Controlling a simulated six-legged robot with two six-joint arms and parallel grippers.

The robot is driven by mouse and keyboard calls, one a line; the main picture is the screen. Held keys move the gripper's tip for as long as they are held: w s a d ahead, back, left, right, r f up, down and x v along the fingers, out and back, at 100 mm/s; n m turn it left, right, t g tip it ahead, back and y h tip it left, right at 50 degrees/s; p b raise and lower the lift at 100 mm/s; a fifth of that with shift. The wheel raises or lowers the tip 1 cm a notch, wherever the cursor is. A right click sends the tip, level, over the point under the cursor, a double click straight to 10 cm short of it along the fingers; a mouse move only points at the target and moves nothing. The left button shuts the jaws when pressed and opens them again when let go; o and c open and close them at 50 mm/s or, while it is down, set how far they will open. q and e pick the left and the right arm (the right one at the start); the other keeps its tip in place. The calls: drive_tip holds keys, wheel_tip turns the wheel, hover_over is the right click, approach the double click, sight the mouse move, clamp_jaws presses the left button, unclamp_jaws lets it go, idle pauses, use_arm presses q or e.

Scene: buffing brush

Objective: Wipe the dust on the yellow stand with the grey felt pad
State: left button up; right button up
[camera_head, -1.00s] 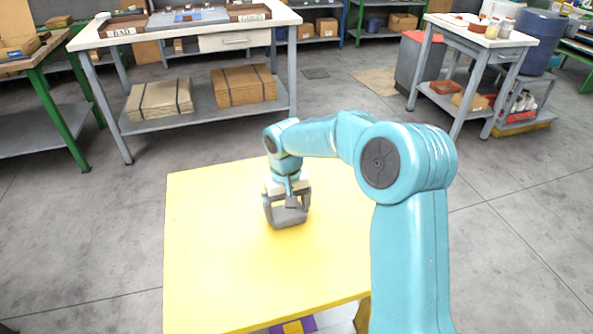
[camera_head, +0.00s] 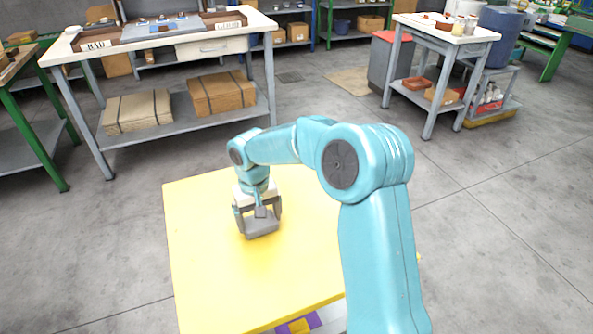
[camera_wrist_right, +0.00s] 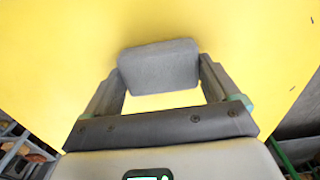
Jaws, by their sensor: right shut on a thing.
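The yellow stand (camera_head: 205,270) has a flat square top below the arm. My right gripper (camera_head: 258,218) is shut on the grey felt pad (camera_head: 262,227), which is at the stand's top, left of the middle of the head view. In the right wrist view the pad (camera_wrist_right: 158,66) is a rounded grey block between the two fingers (camera_wrist_right: 160,80), with plain yellow around it. I cannot tell whether the pad touches the surface. No dust can be made out on the visible yellow top. My left gripper is not in view.
A workbench (camera_head: 180,38) with trays and cardboard stacks stands behind the stand at the left. A smaller table (camera_head: 445,28) with jars and a blue barrel (camera_head: 497,35) are at the back right. Grey floor (camera_head: 500,220) is clear to the right.

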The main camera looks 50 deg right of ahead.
drive_tip(key=shift+w+a+r, duration=0.1)
drive_tip(key=shift+a, duration=0.2)
drive_tip(key=shift+r+p, duration=0.15)
drive_tip(key=shift+p, duration=0.3)
drive_tip(key=shift+r, duration=0.9)
drive_tip(key=shift+d+r+p, duration=0.15)
drive_tip(key=shift+r+p, duration=0.05)
drive_tip(key=shift+p, duration=0.2)
drive_tip(key=shift+r+p, duration=0.55)
drive_tip(key=shift+r, duration=0.15)
wheel_tip(320, 180, up, 2)
drive_tip(key=shift+r+p, duration=0.15)
drive_tip(key=shift+p, duration=0.8)
drive_tip(key=shift+r+p, duration=0.75)
drive_tip(key=shift+r, duration=0.15)
